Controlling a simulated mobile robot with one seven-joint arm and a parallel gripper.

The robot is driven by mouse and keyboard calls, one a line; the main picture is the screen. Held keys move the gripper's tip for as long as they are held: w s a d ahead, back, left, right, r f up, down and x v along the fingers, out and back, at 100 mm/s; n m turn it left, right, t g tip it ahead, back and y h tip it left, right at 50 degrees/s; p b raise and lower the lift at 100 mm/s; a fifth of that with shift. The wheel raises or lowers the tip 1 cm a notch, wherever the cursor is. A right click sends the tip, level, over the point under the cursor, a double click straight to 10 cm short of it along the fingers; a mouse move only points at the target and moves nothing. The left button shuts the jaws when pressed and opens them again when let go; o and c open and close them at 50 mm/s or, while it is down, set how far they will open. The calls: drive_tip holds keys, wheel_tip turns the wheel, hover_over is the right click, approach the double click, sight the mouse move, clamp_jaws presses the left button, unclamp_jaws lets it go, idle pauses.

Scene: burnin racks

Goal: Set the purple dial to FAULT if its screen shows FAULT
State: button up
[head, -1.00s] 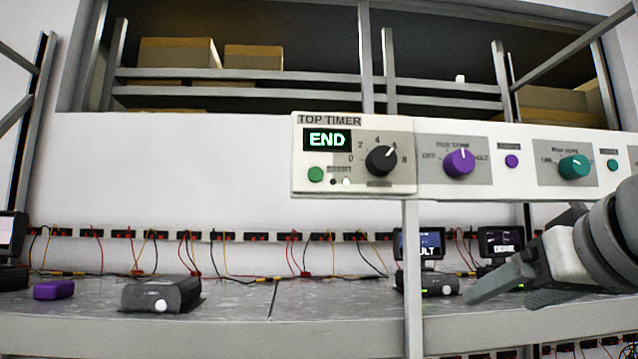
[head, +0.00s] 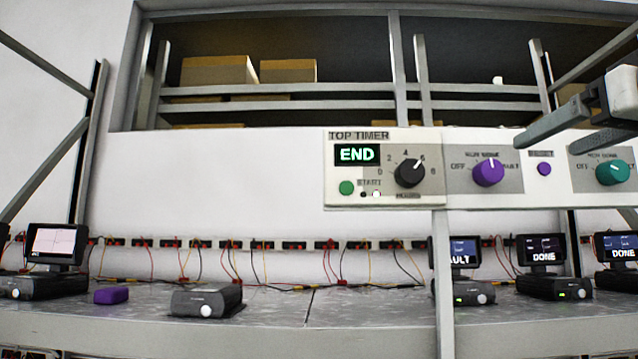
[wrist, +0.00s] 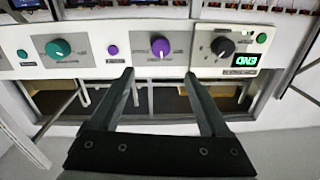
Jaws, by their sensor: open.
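The purple dial (head: 488,172) sits on the white panel right of the top timer, between OFF at its left and a partly readable FAULT at its right. Its pointer stands roughly upright, on the middle label. In the wrist view, which is upside down, the purple dial (wrist: 160,47) lies just beyond my fingertips. My gripper (head: 545,143) is open and empty, in front of the panel's right part. A screen (head: 464,251) reading "AULT" is partly hidden by a post. I cannot tell which screen belongs to the purple dial.
The timer (head: 357,154) reads END. A purple button (head: 544,168) and a teal dial (head: 612,172) are right of the purple dial. Two screens at right read DONE (head: 542,250). A left screen (head: 56,242) shows a trace. A purple block (head: 111,295) lies on the bench.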

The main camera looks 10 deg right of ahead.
sight(494, 170)
drive_tip(key=w+d+p, duration=0.1)
drive_tip(key=w, duration=0.3)
drive_tip(key=w+p, duration=0.1)
drive_tip(key=w, duration=0.4)
drive_tip(key=w+d, duration=0.1)
drive_tip(key=w, duration=0.3)
drive_tip(key=shift+w+d+p, duration=0.25)
drive_tip(key=shift+d+p, duration=0.05)
drive_tip(key=shift+p, duration=0.1)
clamp_jaws()
